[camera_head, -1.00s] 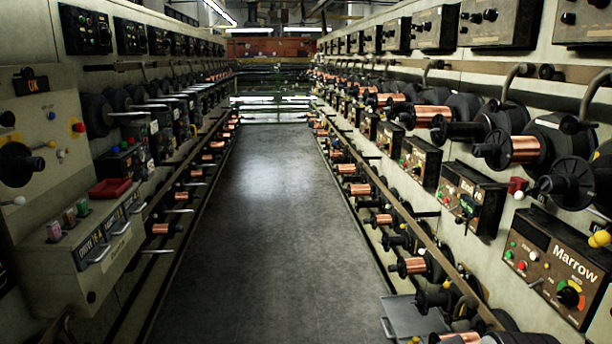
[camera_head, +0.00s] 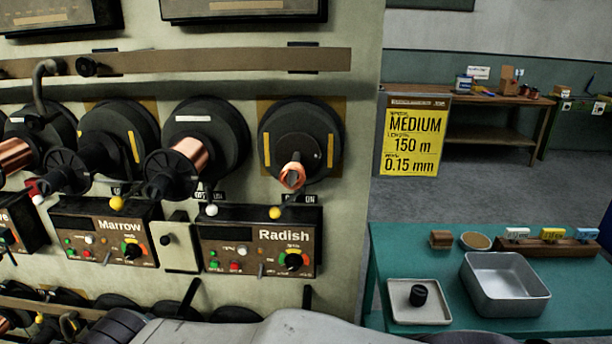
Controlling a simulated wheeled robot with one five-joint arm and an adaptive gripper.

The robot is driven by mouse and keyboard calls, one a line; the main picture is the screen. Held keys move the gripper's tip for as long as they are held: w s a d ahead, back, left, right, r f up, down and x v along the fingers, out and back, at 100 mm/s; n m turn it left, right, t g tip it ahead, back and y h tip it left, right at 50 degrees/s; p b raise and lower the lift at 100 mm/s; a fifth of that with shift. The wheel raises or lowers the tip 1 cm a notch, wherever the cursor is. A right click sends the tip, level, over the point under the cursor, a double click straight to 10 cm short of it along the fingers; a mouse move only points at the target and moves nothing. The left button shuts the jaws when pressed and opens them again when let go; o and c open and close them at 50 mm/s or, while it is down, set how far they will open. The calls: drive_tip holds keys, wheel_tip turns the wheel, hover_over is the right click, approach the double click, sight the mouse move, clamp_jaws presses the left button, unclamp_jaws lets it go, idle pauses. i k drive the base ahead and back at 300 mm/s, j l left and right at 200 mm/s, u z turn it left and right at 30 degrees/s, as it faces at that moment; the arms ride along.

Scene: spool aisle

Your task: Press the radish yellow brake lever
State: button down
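The Radish panel (camera_head: 258,248) is a dark brown box on the machine wall at centre, with white lettering, buttons and a dial. A yellow ball knob (camera_head: 275,213), the brake lever's end, stands at its top edge, below a large black disc (camera_head: 300,140) with a copper-coloured piece at its front. A white ball knob (camera_head: 211,210) sits to its left on the same panel. The Marrow panel (camera_head: 103,240), further left, has its own yellow knob (camera_head: 117,203). My gripper is not in view. A grey part at the bottom edge looks like my own body.
A teal table (camera_head: 390,243) at the right holds a metal tin (camera_head: 505,285), a tray (camera_head: 420,315) with a black knob-like piece, and small blocks. A yellow sign (camera_head: 413,135) stands behind. A wooden bench (camera_head: 465,93) is at the back. Grey floor lies between.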

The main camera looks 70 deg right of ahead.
sight(274, 212)
drive_tip(key=z, duration=0.4)
drive_tip(key=k+l+z, duration=0.1)
drive_tip(key=z, duration=0.7)
drive_tip(key=l+z, duration=0.1)
drive_tip(key=z, duration=0.3)
drive_tip(key=l+z, duration=0.1)
drive_tip(key=z, duration=0.3)
